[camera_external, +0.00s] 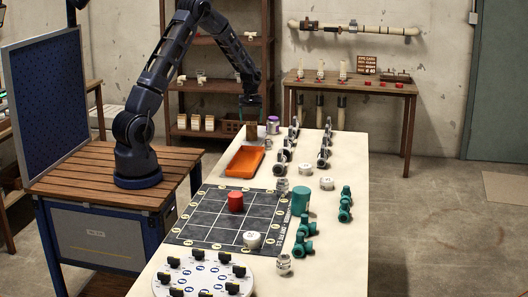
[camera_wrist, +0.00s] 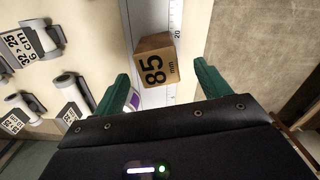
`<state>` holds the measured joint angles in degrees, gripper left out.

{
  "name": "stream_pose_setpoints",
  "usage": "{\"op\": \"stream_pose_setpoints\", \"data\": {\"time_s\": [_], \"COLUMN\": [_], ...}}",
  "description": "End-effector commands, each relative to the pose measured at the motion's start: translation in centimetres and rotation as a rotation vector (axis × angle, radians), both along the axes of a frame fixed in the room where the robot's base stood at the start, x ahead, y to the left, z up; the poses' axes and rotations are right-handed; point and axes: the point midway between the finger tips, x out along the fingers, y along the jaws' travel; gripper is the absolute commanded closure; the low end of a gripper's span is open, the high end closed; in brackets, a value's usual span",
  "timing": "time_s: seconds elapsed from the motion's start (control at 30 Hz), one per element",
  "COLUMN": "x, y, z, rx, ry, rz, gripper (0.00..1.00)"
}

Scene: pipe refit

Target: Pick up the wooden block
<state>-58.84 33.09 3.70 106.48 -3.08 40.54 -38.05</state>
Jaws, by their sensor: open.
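The wooden block (camera_wrist: 157,61) shows in the wrist view, a brown cube marked "85 mm". It rests on or against a pale ruler strip (camera_wrist: 174,22) with printed marks. My gripper (camera_wrist: 162,84) is open, with its green fingers apart to the left and right of the block's near side. I cannot tell how far the fingertips reach around it. In the external view the block (camera_external: 251,132) is a small brown shape at the far end of the long table, just below my gripper (camera_external: 250,112).
An orange tray (camera_external: 245,161) lies nearer along the table. Rows of grey-and-black fittings (camera_external: 284,155) stand further right. A dark grid mat (camera_external: 205,201) with a red cylinder (camera_external: 235,201) lies closer.

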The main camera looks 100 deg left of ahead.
Motion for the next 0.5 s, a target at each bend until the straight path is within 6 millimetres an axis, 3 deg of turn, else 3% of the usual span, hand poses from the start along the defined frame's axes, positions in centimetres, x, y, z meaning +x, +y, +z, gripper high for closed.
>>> {"op": "stream_pose_setpoints", "data": {"time_s": [0.27, 0.5], "x": [0.1, 0.3], "y": [0.1, 0.2], "z": [-1.9, -5.1], "rx": [-0.001, -0.002], "ry": [0.0, 0.001], "rz": [0.0, 0.0], "gripper": [0.25, 0.25]}}
